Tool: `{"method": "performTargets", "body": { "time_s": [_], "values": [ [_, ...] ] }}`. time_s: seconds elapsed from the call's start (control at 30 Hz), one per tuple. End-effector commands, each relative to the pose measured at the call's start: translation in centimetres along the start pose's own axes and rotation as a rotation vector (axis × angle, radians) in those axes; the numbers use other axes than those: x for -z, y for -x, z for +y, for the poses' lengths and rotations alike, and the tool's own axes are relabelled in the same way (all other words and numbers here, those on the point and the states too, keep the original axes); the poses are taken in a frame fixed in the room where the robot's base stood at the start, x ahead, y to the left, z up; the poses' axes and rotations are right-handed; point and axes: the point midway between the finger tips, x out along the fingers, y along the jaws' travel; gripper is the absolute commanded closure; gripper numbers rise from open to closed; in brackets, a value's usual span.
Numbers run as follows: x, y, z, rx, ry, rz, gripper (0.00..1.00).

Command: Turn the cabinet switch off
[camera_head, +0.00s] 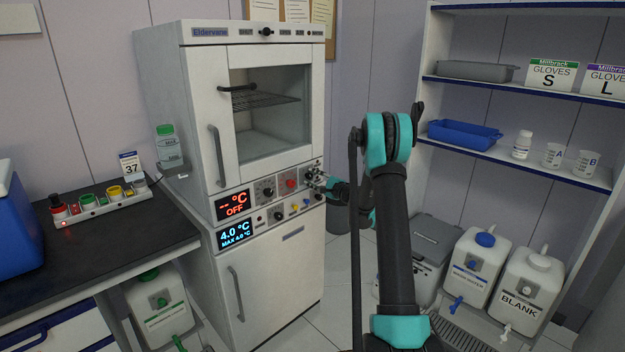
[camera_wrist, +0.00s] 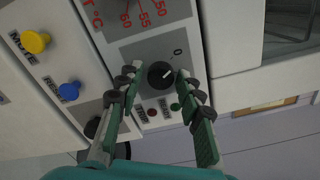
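The white cabinet (camera_head: 160,80) stands at the centre left in the head view, with a control panel between its two doors. In the wrist view, a black rotary knob (camera_wrist: 160,75) sits on a grey plate with a "0" mark; its white pointer line slants up and to the right, roughly towards that mark. My gripper (camera_wrist: 156,78) is open, one finger on each side of the knob, with small gaps showing. In the head view my gripper (camera_head: 316,181) is at the panel's right end and hides the knob. The upper display (camera_head: 233,204) reads "-- °C OFF" in red.
The lower display (camera_head: 235,234) reads 4.0 °C. Yellow (camera_wrist: 36,42) and blue (camera_wrist: 68,91) buttons are beside the knob plate. A bench with a button strip (camera_head: 100,200) is on the left; shelves (camera_head: 510,155) and jugs (camera_head: 480,265) are on the right.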

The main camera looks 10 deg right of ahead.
Motion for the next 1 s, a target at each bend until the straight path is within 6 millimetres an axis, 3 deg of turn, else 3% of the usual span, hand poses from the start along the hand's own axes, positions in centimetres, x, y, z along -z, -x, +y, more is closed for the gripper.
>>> {"method": "performTargets", "body": {
  "time_s": [0.47,1.0],
  "values": [
    [0.1,0.9,-0.1,0.001,-0.001,0.001,0.52],
    [0.1,10.6,-0.1,0.001,-0.001,0.002,0.52]
  ]
}}
